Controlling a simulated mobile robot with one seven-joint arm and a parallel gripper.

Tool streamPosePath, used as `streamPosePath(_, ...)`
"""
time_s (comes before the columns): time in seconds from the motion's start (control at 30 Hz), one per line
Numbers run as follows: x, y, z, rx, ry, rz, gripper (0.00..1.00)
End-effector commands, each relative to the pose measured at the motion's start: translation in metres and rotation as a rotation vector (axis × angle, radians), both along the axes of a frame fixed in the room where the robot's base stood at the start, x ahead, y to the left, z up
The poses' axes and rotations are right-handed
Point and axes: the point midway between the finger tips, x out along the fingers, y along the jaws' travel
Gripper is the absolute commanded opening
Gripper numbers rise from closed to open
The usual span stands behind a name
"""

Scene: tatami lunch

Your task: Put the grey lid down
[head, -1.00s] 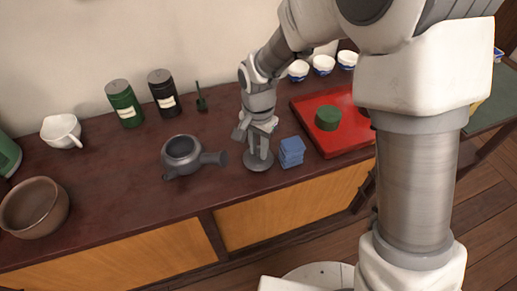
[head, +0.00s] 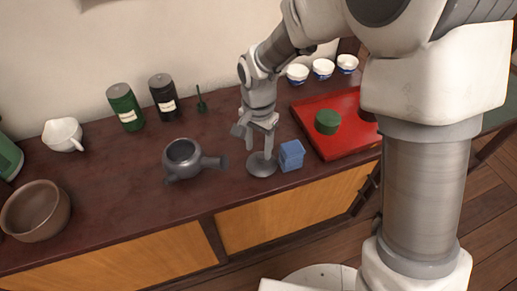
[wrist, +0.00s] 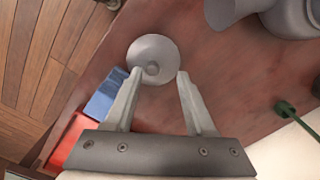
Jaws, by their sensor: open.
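The grey lid (head: 262,169) is a round disc with a small knob. It appears to lie flat on the dark red-brown counter, between the grey teapot and the blue cloth. The wrist view shows the lid (wrist: 153,48) beyond my fingertips, its knob between their lines. My gripper (head: 260,146) points down over the lid with its fingers apart; it also shows in the wrist view (wrist: 159,73). Nothing is clamped between the fingers. Whether a finger touches the knob is unclear. The grey teapot (head: 183,157) stands left of the lid with its top open.
The folded blue cloth (head: 291,156) lies close to the lid's right. A red tray (head: 342,145) with a green container (head: 327,121) is farther right. A black canister (head: 163,99) and a green whisk-like tool (head: 201,103) stand behind. The counter's front edge is near.

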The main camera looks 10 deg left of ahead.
Motion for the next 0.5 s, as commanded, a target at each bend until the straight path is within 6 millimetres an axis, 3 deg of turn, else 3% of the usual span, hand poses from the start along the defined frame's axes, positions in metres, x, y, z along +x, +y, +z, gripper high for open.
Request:
streamPosePath(0.03,0.001,0.0,0.016,0.003,-0.006,0.0,0.55)
streamPosePath(0.2,0.001,0.001,0.054,0.003,-0.005,-0.001,0.55)
streamPosePath(0.5,0.0,0.0,0.093,0.001,-0.002,0.0,0.55)
